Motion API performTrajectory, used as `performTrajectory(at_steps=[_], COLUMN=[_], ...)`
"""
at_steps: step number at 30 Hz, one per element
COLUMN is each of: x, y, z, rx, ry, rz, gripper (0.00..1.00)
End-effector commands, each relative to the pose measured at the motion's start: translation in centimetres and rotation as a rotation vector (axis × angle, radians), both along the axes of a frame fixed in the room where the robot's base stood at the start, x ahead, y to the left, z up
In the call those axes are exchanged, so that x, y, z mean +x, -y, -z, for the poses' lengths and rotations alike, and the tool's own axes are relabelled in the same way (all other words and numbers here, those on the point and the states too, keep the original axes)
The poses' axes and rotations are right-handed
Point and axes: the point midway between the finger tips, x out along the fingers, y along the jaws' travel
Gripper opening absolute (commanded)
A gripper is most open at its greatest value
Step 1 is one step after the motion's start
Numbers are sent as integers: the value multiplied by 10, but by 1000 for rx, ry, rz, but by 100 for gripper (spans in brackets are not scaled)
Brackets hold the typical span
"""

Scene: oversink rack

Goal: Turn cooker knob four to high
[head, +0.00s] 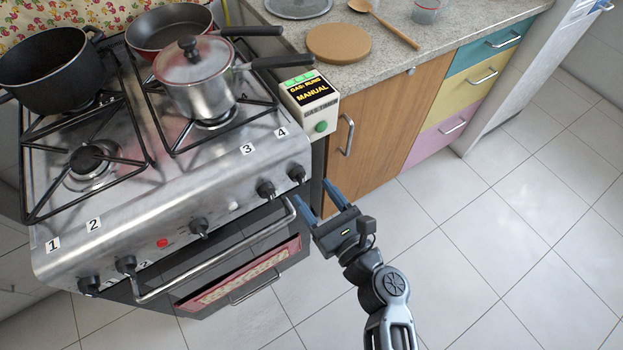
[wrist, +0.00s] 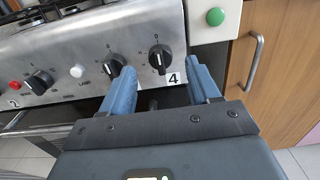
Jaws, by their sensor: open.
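Knob four (head: 297,173) is the rightmost black knob on the cooker's steel front panel, below the printed 4 on the cooker top. In the wrist view knob four (wrist: 159,58) shows above a label 4, with a 0 mark above it. Its grip bar looks roughly upright, in line with the 0. My gripper (head: 313,194) is open and empty, just in front of this knob. In the wrist view my gripper (wrist: 160,76) has one blue finger on each side of the knob's column. Whether the fingertips touch the knob cannot be told.
Knob three (wrist: 113,66) sits close left of my left finger. The oven handle bar (head: 215,255) runs below the panel. A timer box (head: 310,100) reading MANUAL, with a green button, stands at right. A steel pot (head: 194,80) is on the hob. The floor at right is clear.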

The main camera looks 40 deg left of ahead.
Motion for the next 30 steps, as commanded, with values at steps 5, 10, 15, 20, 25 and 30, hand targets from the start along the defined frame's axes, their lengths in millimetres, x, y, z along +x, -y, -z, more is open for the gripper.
performTrajectory(at_steps=[5,10,15,20,25,30], x=[10,15,17,17,16,16], y=[-25,-37,-40,-40,-40,-40], z=[-1,0,0,0,0,0], rx=[0,0,-1,-2,-2,-2], ry=[0,0,1,1,1,1], rz=[-1,0,1,1,1,1], gripper=[61,61,61,60,44,28])
